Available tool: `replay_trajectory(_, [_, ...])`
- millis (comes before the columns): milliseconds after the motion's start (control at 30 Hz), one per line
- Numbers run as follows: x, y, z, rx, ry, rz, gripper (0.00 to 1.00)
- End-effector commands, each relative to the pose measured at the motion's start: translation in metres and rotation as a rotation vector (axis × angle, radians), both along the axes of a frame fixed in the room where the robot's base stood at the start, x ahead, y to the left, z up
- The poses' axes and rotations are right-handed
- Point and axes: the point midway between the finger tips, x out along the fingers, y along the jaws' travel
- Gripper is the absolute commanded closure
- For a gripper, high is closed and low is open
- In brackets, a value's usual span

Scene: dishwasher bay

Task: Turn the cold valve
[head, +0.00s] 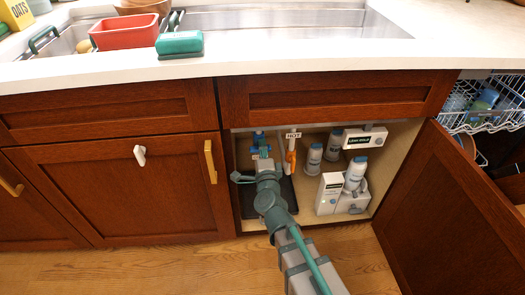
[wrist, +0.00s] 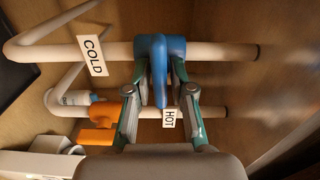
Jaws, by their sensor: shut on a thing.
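The cold valve (wrist: 160,62) is blue and sits on the white upper pipe, with a COLD tag (wrist: 93,55) to its left in the wrist view. My gripper (wrist: 159,85) is shut on its blue handle, one finger on each side. The handle stands across the line of the pipe. In the head view my gripper (head: 265,165) reaches into the open cabinet under the sink, and the blue valve (head: 259,138) shows just beyond it, partly hidden.
The orange hot valve (wrist: 103,115) is on the lower pipe, with a HOT tag (wrist: 168,118). White bottles (head: 355,172) and a caddy (head: 352,200) stand to the right in the cabinet. The open cabinet door (head: 450,195) bounds the right side.

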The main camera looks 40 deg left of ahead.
Motion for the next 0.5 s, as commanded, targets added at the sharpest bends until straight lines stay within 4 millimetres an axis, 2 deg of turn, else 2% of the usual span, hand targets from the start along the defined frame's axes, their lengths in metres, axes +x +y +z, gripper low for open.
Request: replay_trajectory(500, [-0.0007, -0.0003, -0.0007, 0.043, 0.040, 0.001, 1.00])
